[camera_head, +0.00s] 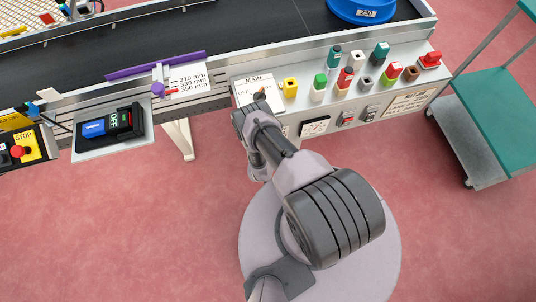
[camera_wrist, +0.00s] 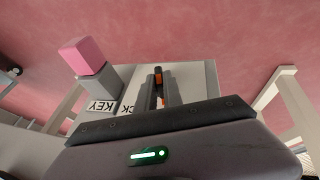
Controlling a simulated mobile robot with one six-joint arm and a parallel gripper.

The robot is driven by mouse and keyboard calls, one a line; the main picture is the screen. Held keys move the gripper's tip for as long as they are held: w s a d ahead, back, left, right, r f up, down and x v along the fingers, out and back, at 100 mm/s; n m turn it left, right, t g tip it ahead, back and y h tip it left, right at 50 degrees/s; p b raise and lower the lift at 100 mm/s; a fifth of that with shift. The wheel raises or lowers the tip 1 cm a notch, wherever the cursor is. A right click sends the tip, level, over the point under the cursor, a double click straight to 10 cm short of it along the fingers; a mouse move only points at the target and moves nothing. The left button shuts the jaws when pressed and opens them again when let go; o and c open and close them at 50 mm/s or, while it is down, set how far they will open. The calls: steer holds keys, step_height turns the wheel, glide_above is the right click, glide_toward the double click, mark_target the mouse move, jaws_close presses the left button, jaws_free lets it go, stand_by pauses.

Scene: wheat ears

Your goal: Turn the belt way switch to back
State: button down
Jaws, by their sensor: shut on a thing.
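My gripper (camera_wrist: 160,92) is shut on a small dark knob with orange marks (camera_wrist: 158,74), which I take to be the belt way switch. It stands on a pale plate in the wrist view. A partly covered label ending in "CK" (camera_wrist: 128,108) lies just left of the fingers. In the head view my gripper (camera_head: 257,105) is at the left end of the control panel, by the "MAIN" plate (camera_head: 253,79), and my arm hides much of that spot. I cannot read which way the switch points.
A pink block on a grey base (camera_wrist: 84,56) and a "KEY" label (camera_wrist: 101,105) are close to my gripper.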

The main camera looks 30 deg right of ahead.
steer(key=shift+s+d+r+y+p, duration=0.15)
steer(key=shift+d+y+p, duration=0.2)
steer(key=shift+y, duration=0.55)
steer(key=shift+d+f+m+t+y+b, duration=0.1)
steer(key=shift+f+m+t+y+b, duration=0.1)
steer(key=shift+m+t+y+b, duration=0.25)
steer(key=shift+d+f+m+t+y+b, duration=0.15)
steer(key=shift+y+b, duration=0.2)
steer(key=shift+y, duration=0.3)
steer(key=shift+s+d+t+y+b, duration=0.1)
steer(key=shift+t+y+b, duration=0.2)
steer(key=shift+y+b, duration=0.85)
steer(key=shift+d+m+t+y+b, duration=0.1)
steer(key=shift+m+t+y+b, duration=0.2)
steer(key=shift+y+b, duration=0.35)
steer(key=shift+r+y, duration=0.1)
steer(key=shift+y, duration=0.2)
steer(key=c, duration=1.5)
jaws_free()
